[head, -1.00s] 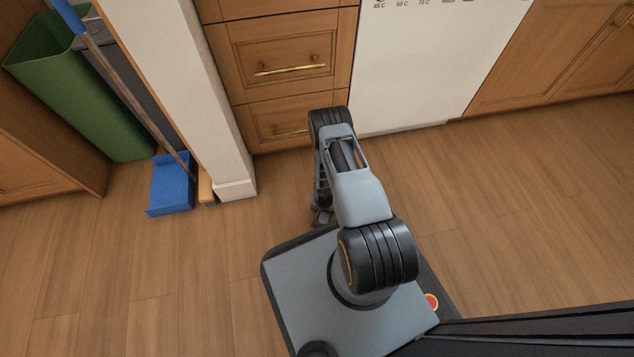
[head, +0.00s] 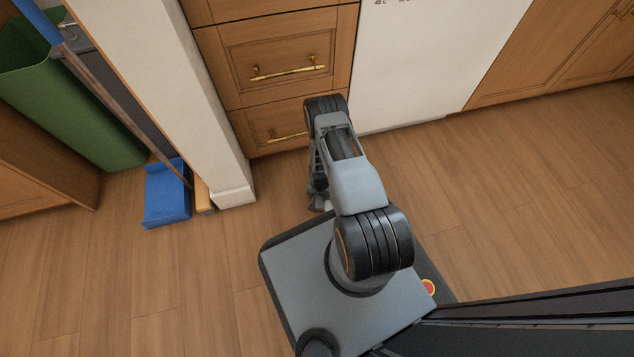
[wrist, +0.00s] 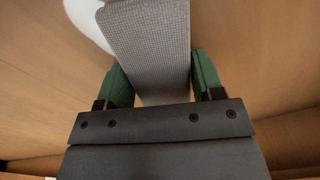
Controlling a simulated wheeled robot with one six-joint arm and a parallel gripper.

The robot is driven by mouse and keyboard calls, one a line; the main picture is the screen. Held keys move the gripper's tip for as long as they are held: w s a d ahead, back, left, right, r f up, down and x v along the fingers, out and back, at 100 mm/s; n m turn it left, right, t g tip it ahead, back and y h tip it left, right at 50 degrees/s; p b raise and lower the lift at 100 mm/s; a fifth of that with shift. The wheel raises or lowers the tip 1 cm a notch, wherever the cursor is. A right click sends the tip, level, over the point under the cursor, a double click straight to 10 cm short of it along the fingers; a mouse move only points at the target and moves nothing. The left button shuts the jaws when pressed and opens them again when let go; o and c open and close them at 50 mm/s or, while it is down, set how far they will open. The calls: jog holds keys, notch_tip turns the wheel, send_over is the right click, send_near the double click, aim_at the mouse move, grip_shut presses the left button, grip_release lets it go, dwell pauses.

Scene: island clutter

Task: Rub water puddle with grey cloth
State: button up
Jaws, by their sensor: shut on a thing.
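My gripper (wrist: 160,78) has green fingers and is shut on the grey cloth (wrist: 148,35) in the wrist view. The cloth is a thick, woven, light grey piece that reaches up out of the frame between the fingers. In the head view my gripper is mostly hidden beneath my folded arm, and the cloth cannot be made out there. A white curved shape (wrist: 84,18) shows beside the cloth at the upper left of the wrist view; I cannot tell what it is. No water puddle can be made out for certain in either view.
Wooden drawers (head: 276,70) and a white appliance (head: 430,60) stand ahead. A white post (head: 165,90), a blue dustpan (head: 166,200) and a green bin (head: 75,105) are at the left. The wooden floor (head: 540,220) at the right is clear.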

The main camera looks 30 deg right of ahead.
jog(key=shift+s+r+p, duration=0.15)
jog(key=shift+r+p, duration=2.25)
jog(key=shift+r, duration=1.55)
jog(key=shift+r+p, duration=0.1)
jog(key=shift+p, duration=0.2)
jog(key=shift+a+r+p, duration=0.1)
jog(key=shift+r+p, duration=0.05)
jog(key=shift+p, duration=0.6)
jog(key=p, duration=0.2)
jog(key=shift+a+p, duration=0.1)
jog(key=shift+p, duration=0.2)
jog(key=shift+p, duration=0.45)
